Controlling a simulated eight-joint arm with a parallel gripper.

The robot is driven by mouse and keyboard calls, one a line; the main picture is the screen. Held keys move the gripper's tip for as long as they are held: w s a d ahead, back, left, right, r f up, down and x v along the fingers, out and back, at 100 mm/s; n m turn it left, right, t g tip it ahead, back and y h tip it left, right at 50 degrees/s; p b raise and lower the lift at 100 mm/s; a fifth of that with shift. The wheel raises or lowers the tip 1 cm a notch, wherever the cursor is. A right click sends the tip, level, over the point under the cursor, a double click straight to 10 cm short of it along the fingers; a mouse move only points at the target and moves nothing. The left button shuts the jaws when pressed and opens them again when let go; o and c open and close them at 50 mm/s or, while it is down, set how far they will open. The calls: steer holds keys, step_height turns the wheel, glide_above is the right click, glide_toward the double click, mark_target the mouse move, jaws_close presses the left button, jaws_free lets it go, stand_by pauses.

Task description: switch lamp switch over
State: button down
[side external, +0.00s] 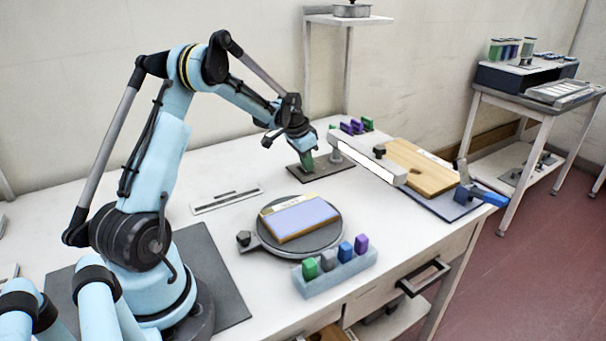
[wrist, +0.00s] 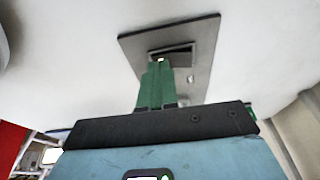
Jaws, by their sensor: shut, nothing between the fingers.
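The lamp switch sits on a dark flat plate (side external: 338,167) on the table, beside the foot of the bar lamp (side external: 368,161). The lamp's strip looks bright white. In the wrist view the plate (wrist: 137,44) carries a dark switch housing (wrist: 184,55) with a small pale mark beside it. My gripper (side external: 307,168) points down over the plate. Its green fingers (wrist: 160,66) are shut with nothing between them, and their tips overlap the housing. Whether they touch the switch I cannot tell. The fingers hide part of the switch, so its setting cannot be read.
A round turntable (side external: 333,234) with a pad on it stands in front. A pale blue rack (side external: 335,275) holds several coloured blocks. A wooden board (side external: 424,168) and a blue-handled clamp (side external: 482,194) are at the right. A shelf post stands behind my gripper.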

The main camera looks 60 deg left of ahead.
steer(key=shift+a, duration=0.1)
steer(key=shift+a+r, duration=0.2)
steer(key=shift+a, duration=0.45)
steer(key=w+d+v, duration=0.1)
steer(key=d+v, duration=0.1)
steer(key=v, duration=1.1)
steer(key=shift+r, duration=0.5)
